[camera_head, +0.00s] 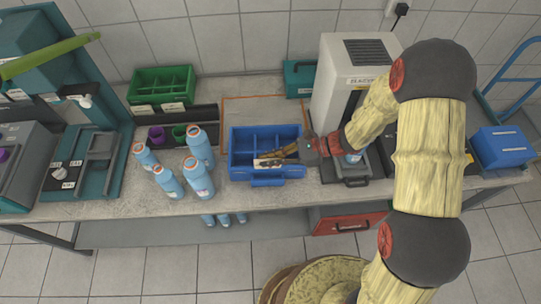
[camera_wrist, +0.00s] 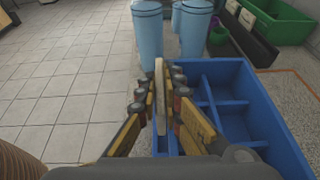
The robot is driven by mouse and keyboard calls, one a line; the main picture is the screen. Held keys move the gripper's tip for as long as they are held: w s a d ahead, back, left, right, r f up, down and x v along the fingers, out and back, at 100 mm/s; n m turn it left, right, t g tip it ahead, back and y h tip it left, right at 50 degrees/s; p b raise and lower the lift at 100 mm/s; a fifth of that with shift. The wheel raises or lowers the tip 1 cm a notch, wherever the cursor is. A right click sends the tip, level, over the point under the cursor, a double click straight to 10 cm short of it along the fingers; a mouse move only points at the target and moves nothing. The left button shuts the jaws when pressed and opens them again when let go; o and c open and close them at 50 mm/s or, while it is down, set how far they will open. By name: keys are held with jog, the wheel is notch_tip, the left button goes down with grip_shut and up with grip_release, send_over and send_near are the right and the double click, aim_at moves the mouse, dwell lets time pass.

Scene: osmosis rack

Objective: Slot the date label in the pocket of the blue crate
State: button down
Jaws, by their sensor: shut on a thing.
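The blue crate (camera_head: 239,172) with open compartments stands on the bench in the middle of the head view. It fills the right of the wrist view (camera_wrist: 278,118). A small blue holder (camera_head: 268,182) sticks out at its front wall. My gripper (camera_head: 283,155) is over the crate's front side, shut on the pale date label (camera_head: 268,163). In the wrist view the label (camera_wrist: 159,80) is a thin upright strip seen edge-on between my fingertips (camera_wrist: 159,97). It is near the crate's front wall; whether it touches the pocket I cannot tell.
Several light blue bottles (camera_head: 200,178) stand close to the crate's left. A green crate (camera_head: 162,92) is behind at the left. A pale grey machine (camera_head: 335,85) stands to the right. Another blue box (camera_head: 503,148) is at the far right.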

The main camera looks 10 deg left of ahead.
aim_at(261, 168)
jog(key=shift+f+b, duration=1.4)
jog(key=shift+f, duration=0.55)
jog(key=shift+w+a+f, duration=0.1)
jog(key=shift+w+f, duration=0.05)
jog(key=shift+f, duration=0.05)
jog(key=shift+r, duration=0.2)
dwell(0.5)
jog(key=c, duration=1.9)
grip_release()
jog(key=v, duration=1.2)
jog(key=shift+r, duration=0.1)
